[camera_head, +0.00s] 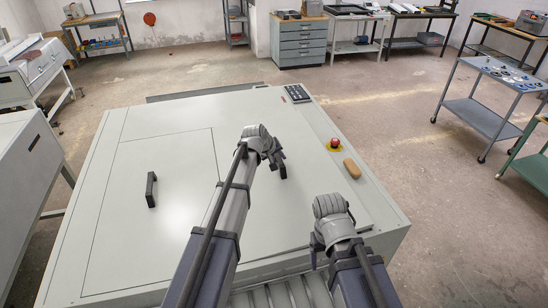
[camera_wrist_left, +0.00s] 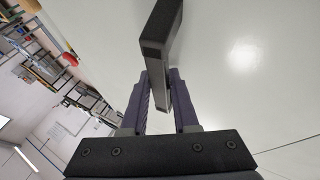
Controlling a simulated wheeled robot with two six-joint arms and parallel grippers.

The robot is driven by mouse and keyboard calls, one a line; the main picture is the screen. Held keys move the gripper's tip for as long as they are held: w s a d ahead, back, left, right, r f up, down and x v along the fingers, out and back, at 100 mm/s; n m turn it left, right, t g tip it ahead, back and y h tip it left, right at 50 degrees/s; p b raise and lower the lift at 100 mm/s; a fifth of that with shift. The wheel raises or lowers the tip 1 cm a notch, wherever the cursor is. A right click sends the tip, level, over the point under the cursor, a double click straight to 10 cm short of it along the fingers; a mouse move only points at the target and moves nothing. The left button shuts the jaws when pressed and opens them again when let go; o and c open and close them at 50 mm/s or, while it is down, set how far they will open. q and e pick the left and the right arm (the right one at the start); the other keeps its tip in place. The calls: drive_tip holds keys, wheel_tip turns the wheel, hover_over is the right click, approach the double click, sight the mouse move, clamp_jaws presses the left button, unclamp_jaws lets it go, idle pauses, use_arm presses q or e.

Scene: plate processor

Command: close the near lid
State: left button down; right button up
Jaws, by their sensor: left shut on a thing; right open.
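The pale grey plate processor (camera_head: 285,110) fills the middle of the head view. Its near lid (camera_head: 325,200) lies flat or almost flat on the top; a small gap at its front edge is hard to judge. My left gripper (camera_head: 279,161) is shut on the lid's black handle (camera_head: 283,172), which is partly hidden by the gripper. In the left wrist view the handle (camera_wrist_left: 162,35) passes between the fingers of my left gripper (camera_wrist_left: 160,85). My right gripper (camera_head: 316,250) is open and empty near the machine's front right, above or beside the lid's front edge.
A second lid panel (camera_head: 180,165) with a black handle (camera_head: 151,190) lies flat on the left. Grey rollers (camera_head: 285,296) show at the front.

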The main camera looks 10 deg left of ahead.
sight(277, 159)
use_arm(q)
drive_tip(key=shift+d+f+b, duration=0.2)
drive_tip(key=shift+f+b, duration=0.35)
drive_tip(key=shift+f, duration=0.35)
use_arm(e)
drive_tip(key=shift+s+f, duration=0.1)
drive_tip(key=shift+f, duration=0.85)
use_arm(q)
drive_tip(key=shift+s, duration=0.1)
drive_tip(key=c, duration=0.7)
unclamp_jaws()
drive_tip(key=shift+s+a+r+p, duration=0.1)
drive_tip(key=shift+r+p, duration=0.25)
drive_tip(key=shift+r, duration=0.05)
drive_tip(key=p+v, duration=0.5)
drive_tip(key=v, duration=0.2)
drive_tip(key=shift+p, duration=0.3)
use_arm(e)
wheel_tip(277, 159, up, 6)
drive_tip(key=shift+r, duration=0.2)
